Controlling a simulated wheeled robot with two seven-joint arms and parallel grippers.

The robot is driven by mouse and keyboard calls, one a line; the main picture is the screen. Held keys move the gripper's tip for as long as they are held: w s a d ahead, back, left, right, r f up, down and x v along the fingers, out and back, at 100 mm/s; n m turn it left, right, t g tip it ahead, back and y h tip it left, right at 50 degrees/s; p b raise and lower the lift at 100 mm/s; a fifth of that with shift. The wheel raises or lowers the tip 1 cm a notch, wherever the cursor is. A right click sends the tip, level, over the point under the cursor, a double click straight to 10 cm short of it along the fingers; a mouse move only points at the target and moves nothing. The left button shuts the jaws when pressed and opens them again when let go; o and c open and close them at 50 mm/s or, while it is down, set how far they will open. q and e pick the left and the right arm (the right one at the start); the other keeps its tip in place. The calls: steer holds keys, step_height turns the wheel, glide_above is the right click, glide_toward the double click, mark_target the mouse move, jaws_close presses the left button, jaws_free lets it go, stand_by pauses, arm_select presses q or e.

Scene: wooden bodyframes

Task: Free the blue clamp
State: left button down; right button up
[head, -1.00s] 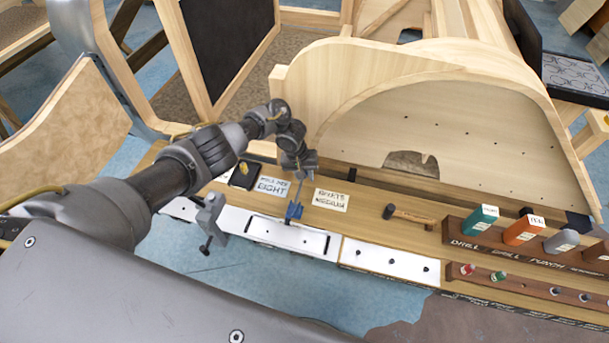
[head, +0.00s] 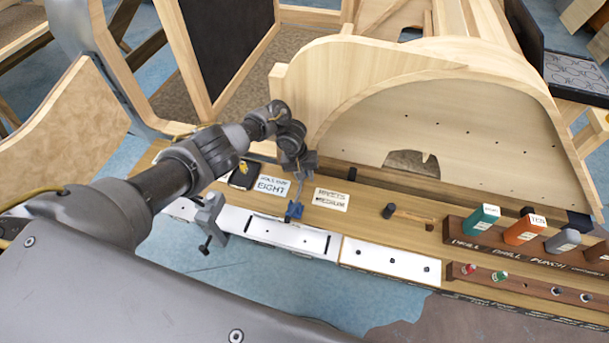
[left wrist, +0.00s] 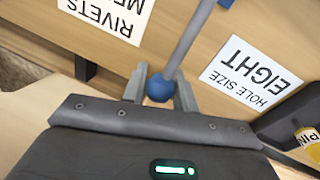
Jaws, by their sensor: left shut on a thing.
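The blue clamp (head: 294,211) sits at the front edge of the wooden bench, by the white strip, with its grey bar rising toward my left gripper. In the left wrist view its grey bar (left wrist: 190,42) ends in a blue ball knob (left wrist: 158,90) between my fingers. My left gripper (left wrist: 160,86) is shut on this knob end; it also shows above the bench in the head view (head: 299,168). The clamp's jaw is small and partly hidden, so I cannot tell how tightly it grips the edge. My right gripper is not in view.
A grey clamp (head: 209,216) stands on the edge to the left. Cards reading "Hole size eight" (head: 272,186) and "Rivets medium" (head: 330,200) lie behind. A curved wooden frame (head: 375,65) rises behind.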

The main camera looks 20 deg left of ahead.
arm_select(q)
steer(key=shift+s+a+f, duration=0.15)
steer(key=c, duration=1.1)
jaws_free()
steer(key=shift+c, duration=0.2)
steer(key=shift+r, duration=0.2)
steer(key=shift+r, duration=0.35)
step_height(320, 180, up, 10)
steer(key=a+p, duration=0.2)
steer(key=shift+s+f+p, duration=0.2)
steer(key=shift+p, duration=0.15)
